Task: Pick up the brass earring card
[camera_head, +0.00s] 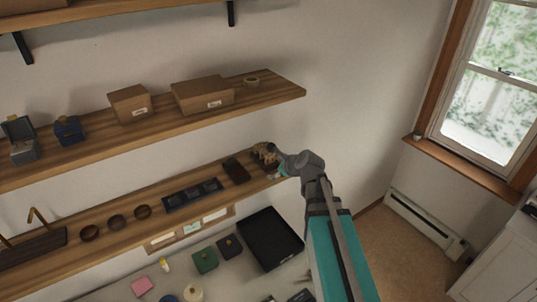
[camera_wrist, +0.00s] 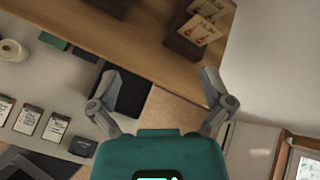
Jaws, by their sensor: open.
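Tan earring cards (camera_wrist: 197,29) stand in a dark wooden holder (camera_wrist: 184,46) at the shelf end in the wrist view. The front card carries a pair of orange-red drops; another card (camera_wrist: 208,8) stands behind it. I cannot tell which one is the brass card. In the head view the holder with its cards (camera_head: 264,152) is small and partly covered by my gripper (camera_head: 277,163). My gripper (camera_wrist: 161,82) is open and empty, its fingers wide apart. The holder lies beyond the fingertips, toward the top of the wrist view, and nothing touches the cards.
The lower shelf (camera_head: 118,233) also holds a dark block (camera_head: 236,171), a dark three-part tray (camera_head: 192,195) and round bowls (camera_head: 115,222). The upper shelf (camera_head: 150,134) with boxes (camera_head: 203,95) hangs above. Below are a black tray (camera_head: 270,239) and a table with flat cards (camera_wrist: 55,127).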

